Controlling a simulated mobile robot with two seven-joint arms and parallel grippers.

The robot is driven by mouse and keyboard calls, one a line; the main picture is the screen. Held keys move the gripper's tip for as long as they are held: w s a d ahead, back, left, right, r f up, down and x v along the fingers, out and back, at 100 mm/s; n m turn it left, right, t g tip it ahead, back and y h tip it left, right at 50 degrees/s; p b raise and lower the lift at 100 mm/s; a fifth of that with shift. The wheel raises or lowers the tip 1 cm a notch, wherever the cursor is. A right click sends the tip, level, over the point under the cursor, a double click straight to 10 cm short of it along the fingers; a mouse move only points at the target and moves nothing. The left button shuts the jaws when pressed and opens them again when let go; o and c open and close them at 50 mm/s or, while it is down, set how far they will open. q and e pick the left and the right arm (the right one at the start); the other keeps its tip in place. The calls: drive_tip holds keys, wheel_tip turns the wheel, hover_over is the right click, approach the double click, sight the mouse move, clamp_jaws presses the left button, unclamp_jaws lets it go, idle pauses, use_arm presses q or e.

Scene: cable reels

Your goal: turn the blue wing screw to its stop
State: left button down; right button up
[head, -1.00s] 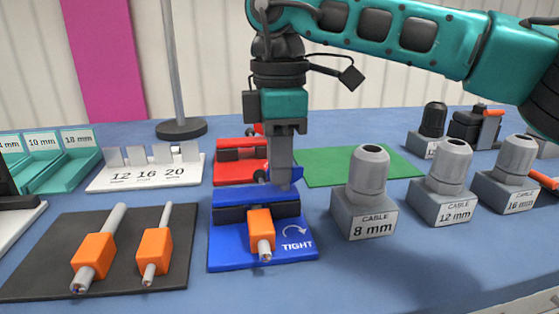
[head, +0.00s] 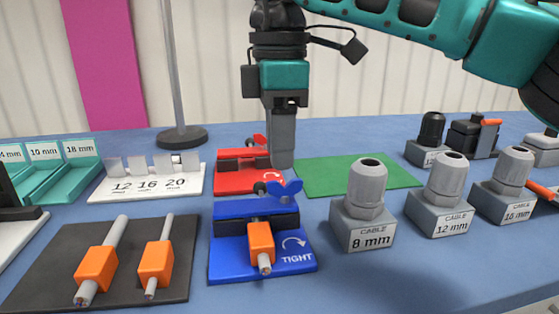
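The blue wing screw (head: 284,190) stands at the back right of the blue clamp block (head: 222,262), which is marked TIGHT with a curved arrow. An orange cable piece (head: 261,243) with a grey core lies in this clamp. My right gripper (head: 281,158) points down just above and behind the wing screw, apart from it in the picture. Its fingers overlap in this view, so their gap is hidden. I see nothing between them. My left gripper is not in view.
A red clamp (head: 236,182) stands behind the blue one, beside a green mat (head: 345,178). Grey cable glands (head: 366,190) stand at right. A dark mat (head: 40,270) with two orange cable pieces lies at front left. A pole (head: 174,70) rises behind.

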sight(279, 181)
wheel_tip(279, 181, up, 8)
drive_tip(key=p, duration=0.2)
idle(0.3)
